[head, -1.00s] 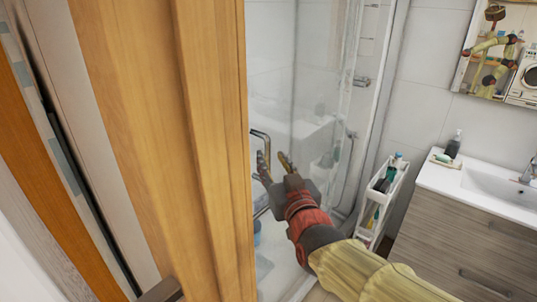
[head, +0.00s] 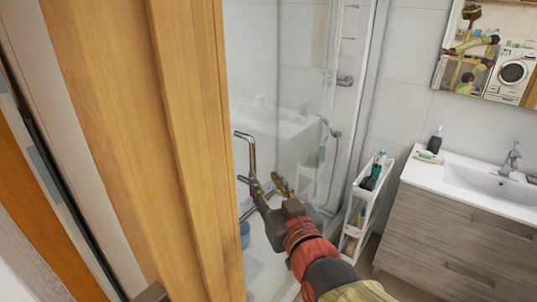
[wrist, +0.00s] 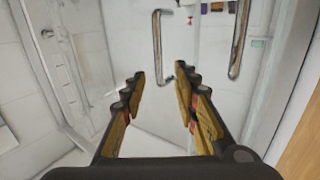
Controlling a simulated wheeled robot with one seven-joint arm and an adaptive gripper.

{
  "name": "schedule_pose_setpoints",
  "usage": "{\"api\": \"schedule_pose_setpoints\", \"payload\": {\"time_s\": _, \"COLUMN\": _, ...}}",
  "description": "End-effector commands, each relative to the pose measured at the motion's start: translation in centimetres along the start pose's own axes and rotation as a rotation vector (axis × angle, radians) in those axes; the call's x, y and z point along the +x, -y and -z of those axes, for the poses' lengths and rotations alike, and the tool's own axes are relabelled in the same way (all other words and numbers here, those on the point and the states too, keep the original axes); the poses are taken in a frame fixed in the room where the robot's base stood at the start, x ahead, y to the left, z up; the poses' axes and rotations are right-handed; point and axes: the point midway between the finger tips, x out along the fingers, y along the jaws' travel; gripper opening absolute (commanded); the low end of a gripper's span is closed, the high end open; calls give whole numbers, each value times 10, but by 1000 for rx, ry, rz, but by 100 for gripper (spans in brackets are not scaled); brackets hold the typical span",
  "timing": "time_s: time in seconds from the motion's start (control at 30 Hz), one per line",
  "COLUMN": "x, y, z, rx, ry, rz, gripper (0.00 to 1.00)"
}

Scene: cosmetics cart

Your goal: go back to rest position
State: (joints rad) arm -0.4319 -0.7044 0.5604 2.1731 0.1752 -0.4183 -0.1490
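My gripper (head: 269,185) is in the middle of the head view, in front of the glass shower. In the wrist view my gripper (wrist: 160,92) has its two fingers apart with nothing between them. The white cosmetics cart (head: 366,196), narrow and holding several bottles, stands to the right of my gripper, between the shower and the washbasin cabinet. My gripper is apart from the cart.
A wooden door frame (head: 165,150) fills the left, close to my gripper. Metal shower handles (head: 250,150) show just beyond my fingers. A washbasin cabinet (head: 455,225) stands at the right, with a soap bottle (head: 435,139) on top.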

Motion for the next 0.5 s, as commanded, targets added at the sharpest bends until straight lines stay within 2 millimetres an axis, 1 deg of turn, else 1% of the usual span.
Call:
{"api": "schedule_pose_setpoints", "payload": {"time_s": 0.07, "x": -1, "y": 4, "z": -25, "rx": 6, "ry": 86, "rz": 14, "gripper": 30}}
{"api": "schedule_pose_setpoints", "payload": {"time_s": 0.1, "x": -4, "y": 6, "z": -44, "rx": 8, "ry": 151, "rz": 24, "gripper": 30}}
{"api": "schedule_pose_setpoints", "payload": {"time_s": 0.17, "x": -14, "y": 10, "z": -72, "rx": 12, "ry": 258, "rz": 40, "gripper": 30}}
{"api": "schedule_pose_setpoints", "payload": {"time_s": 0.2, "x": -24, "y": 13, "z": -90, "rx": 13, "ry": 333, "rz": 50, "gripper": 30}}
{"api": "schedule_pose_setpoints", "payload": {"time_s": 0.27, "x": -42, "y": 12, "z": -113, "rx": 16, "ry": 444, "rz": 55, "gripper": 30}}
{"api": "schedule_pose_setpoints", "payload": {"time_s": 0.3, "x": -56, "y": 9, "z": -127, "rx": 18, "ry": 516, "rz": 53, "gripper": 30}}
{"api": "schedule_pose_setpoints", "payload": {"time_s": 0.37, "x": -79, "y": 1, "z": -145, "rx": 24, "ry": 620, "rz": 40, "gripper": 30}}
{"api": "schedule_pose_setpoints", "payload": {"time_s": 0.4, "x": -96, "y": -5, "z": -156, "rx": 29, "ry": 686, "rz": 27, "gripper": 30}}
{"api": "schedule_pose_setpoints", "payload": {"time_s": 0.47, "x": -121, "y": -16, "z": -169, "rx": 38, "ry": 778, "rz": 4, "gripper": 30}}
{"api": "schedule_pose_setpoints", "payload": {"time_s": 0.5, "x": -137, "y": -23, "z": -175, "rx": 46, "ry": 832, "rz": -14, "gripper": 30}}
